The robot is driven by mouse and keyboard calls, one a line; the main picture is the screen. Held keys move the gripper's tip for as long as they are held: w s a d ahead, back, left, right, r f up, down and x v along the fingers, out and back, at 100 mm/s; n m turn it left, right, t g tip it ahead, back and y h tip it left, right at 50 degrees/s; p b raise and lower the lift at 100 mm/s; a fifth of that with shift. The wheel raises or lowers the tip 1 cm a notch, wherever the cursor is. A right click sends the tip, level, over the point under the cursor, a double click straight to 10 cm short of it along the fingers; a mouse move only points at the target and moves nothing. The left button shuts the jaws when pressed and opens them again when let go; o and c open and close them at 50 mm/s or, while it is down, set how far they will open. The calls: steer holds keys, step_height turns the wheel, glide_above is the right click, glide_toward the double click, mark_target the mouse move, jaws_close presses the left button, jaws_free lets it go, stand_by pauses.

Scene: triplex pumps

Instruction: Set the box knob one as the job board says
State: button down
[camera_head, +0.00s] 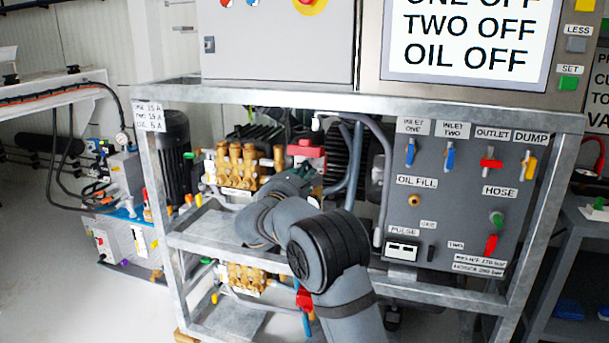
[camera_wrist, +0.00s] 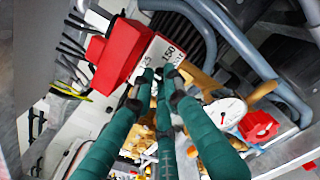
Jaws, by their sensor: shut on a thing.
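My gripper (camera_wrist: 165,76) has its teal fingers closed together against the white, numbered face (camera_wrist: 158,55) of a red box (camera_wrist: 118,50). The face shows figures such as 150 around the fingertips. The knob between the fingertips is hidden by them, so its pointer and setting cannot be read. In the head view the red box (camera_head: 306,149) sits beside a brass pump head (camera_head: 243,163) on the frame, and my arm covers most of what is below it. A small white sign (camera_head: 148,116) at the left lists amp values, too blurred to be sure of.
A white gauge (camera_wrist: 226,112), a red part (camera_wrist: 258,126) and grey hoses (camera_wrist: 240,45) lie close right of my fingers. A screen (camera_head: 468,40) reads ONE OFF, TWO OFF, OIL OFF. A valve panel (camera_head: 455,215) stands right. Frame rails (camera_head: 350,103) surround my arm.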

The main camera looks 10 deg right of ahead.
steer(key=m+b, duration=0.3)
steer(key=shift+f+b, duration=0.3)
steer(key=m+b, duration=0.2)
steer(key=b, duration=0.1)
steer(key=shift+m, duration=0.3)
steer(key=m+b, duration=0.3)
steer(key=m, duration=0.1)
steer(key=shift+r, duration=0.1)
steer(key=shift+r+m+b, duration=0.1)
steer(key=shift+m+b, duration=0.7)
steer(key=shift+b, duration=0.05)
steer(key=c, duration=1.9)
jaws_free()
steer(key=shift+r, duration=0.1)
steer(key=shift+o, duration=0.8)
